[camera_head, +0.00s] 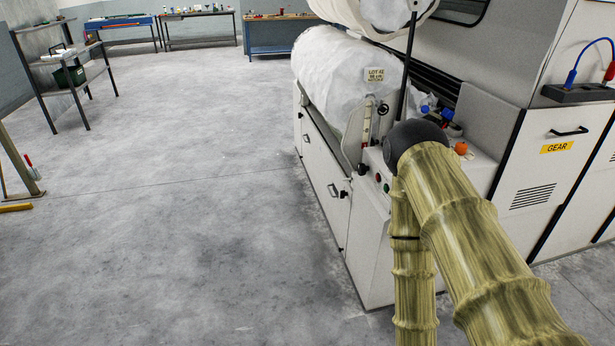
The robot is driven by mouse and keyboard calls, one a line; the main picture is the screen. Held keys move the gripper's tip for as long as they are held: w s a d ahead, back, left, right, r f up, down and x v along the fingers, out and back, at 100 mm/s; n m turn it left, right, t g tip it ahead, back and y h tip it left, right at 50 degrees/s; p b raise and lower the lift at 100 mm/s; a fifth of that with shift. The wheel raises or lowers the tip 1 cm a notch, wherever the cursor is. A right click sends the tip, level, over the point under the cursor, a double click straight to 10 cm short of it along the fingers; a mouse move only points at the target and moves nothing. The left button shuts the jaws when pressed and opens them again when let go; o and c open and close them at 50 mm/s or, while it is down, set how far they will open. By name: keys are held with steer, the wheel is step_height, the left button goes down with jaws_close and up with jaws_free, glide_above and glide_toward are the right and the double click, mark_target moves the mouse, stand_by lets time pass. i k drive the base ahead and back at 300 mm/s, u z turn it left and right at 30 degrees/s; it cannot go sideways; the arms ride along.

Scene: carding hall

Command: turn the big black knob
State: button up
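The white machine (372,245) stands right of centre, with a small control ledge at its near corner. A dark round knob or handwheel (383,109) shows beside the white roll, above the ledge. A smaller black knob (362,168) sits lower, at the ledge's left edge. I cannot tell which of them is the big black one, and my arm may hide another. My arm, in a yellowish ribbed sleeve with a dark grey joint, rises in front of the ledge and folds back down. My gripper is not in view.
A red button (378,177) and a green button (386,188) sit on the ledge; an orange knob (461,148) and blue fittings (447,114) lie behind my arm. A shelf table (75,75) and workbenches (283,34) stand far off. Open floor (190,220) lies left.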

mark_target(363, 169)
steer(key=u, duration=1)
steer(key=i, duration=1.7)
steer(key=z, duration=1.1)
steer(key=i, duration=0.8)
steer(key=z, duration=0.9)
